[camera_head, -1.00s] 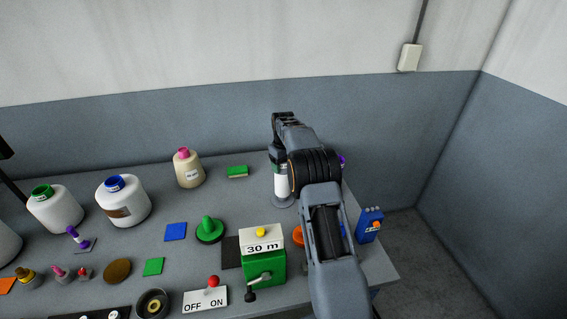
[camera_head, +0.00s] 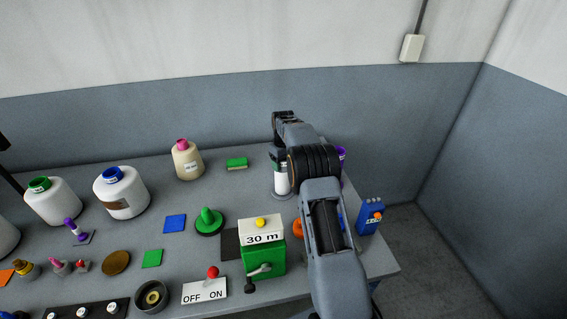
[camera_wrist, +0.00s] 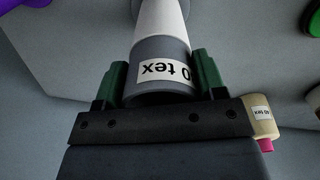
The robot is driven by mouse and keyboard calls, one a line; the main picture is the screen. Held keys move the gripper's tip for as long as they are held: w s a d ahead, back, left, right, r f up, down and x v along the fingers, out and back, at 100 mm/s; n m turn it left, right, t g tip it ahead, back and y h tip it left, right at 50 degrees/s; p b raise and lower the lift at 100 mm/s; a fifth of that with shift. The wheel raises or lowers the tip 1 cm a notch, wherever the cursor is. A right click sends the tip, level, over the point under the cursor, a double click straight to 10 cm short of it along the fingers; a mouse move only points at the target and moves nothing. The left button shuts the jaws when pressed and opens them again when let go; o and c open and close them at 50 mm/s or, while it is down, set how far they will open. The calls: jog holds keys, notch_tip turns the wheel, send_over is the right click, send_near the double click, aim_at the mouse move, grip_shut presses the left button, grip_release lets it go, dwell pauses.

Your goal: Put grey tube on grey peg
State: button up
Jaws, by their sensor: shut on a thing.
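The grey tube (camera_wrist: 160,62) fills the middle of the wrist view, with a grey end band, a white label ending in "0 tex" and a white body beyond it. My gripper (camera_wrist: 158,78) has its two green fingers shut on the grey band. In the head view the white part of the tube (camera_head: 282,180) shows upright below my gripper (camera_head: 279,156), over a round grey base (camera_head: 283,196) at the back right of the table. I see no bare grey peg; the tube and arm may hide it. I cannot tell whether the tube's lower end touches the base.
A green peg (camera_head: 208,221) and a green counter box (camera_head: 264,258) are nearer. A blue box (camera_head: 369,219) stands at the right edge. Purple and orange items are partly hidden by my arm.

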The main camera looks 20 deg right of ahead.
jog(key=shift+f, duration=0.3)
jog(key=o, duration=1.2)
jog(key=shift+r, duration=0.1)
notch_tip(320, 180, up, 14)
jog(key=shift+f, duration=0.15)
